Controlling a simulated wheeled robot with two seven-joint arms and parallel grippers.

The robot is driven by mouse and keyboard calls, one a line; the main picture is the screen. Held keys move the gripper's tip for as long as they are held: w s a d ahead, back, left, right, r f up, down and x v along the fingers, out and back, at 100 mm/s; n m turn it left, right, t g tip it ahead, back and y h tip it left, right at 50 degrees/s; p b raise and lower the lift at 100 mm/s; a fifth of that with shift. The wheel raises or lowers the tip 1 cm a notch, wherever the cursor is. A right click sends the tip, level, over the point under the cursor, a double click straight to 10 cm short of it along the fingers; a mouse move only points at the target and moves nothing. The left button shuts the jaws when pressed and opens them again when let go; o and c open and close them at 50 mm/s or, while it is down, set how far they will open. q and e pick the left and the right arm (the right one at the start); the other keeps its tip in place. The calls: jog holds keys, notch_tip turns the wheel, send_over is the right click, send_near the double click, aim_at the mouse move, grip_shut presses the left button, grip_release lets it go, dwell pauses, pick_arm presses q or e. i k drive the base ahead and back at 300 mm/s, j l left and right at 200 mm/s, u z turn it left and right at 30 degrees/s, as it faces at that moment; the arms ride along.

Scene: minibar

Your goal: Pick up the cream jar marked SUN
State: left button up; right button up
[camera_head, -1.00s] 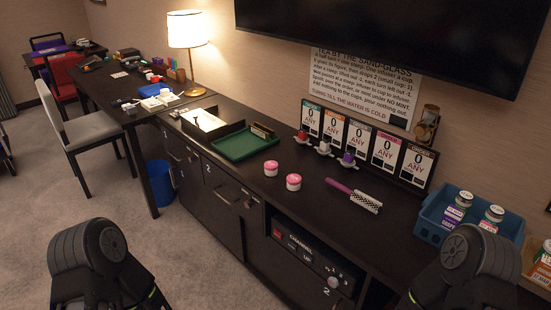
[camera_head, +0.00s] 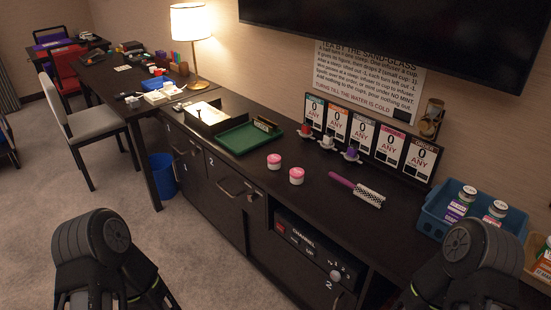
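Two small white jars with pink lids stand upright on the dark counter in the head view. One jar (camera_head: 274,161) is farther back and left; the other jar (camera_head: 297,176) is nearer and right, close to the counter's front edge. They stand apart. Any marking on them is too small to read, so I cannot tell which is marked SUN. Dark links of my left and right arms show at the bottom corners, well short of the jars. Neither gripper's fingers are in view.
A green tray (camera_head: 247,141) lies left of the jars. A blue bin (camera_head: 431,220) with bottles is at the right. The counter around the jars is clear.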

aim_at(297, 174)
jog(key=j+z, duration=0.1)
jog(key=z, duration=0.3)
jog(key=i+j+z, duration=0.1)
jog(key=z, duration=0.3)
jog(key=j+z, duration=0.2)
jog(key=z, duration=0.2)
jog(key=j+z, duration=0.15)
jog(key=z, duration=0.2)
jog(key=j+z, duration=0.2)
jog(key=j, duration=0.35)
jog(key=k+j+z, duration=0.2)
jog(key=j, duration=0.3)
jog(key=j+z, duration=0.2)
jog(key=j, duration=0.35)
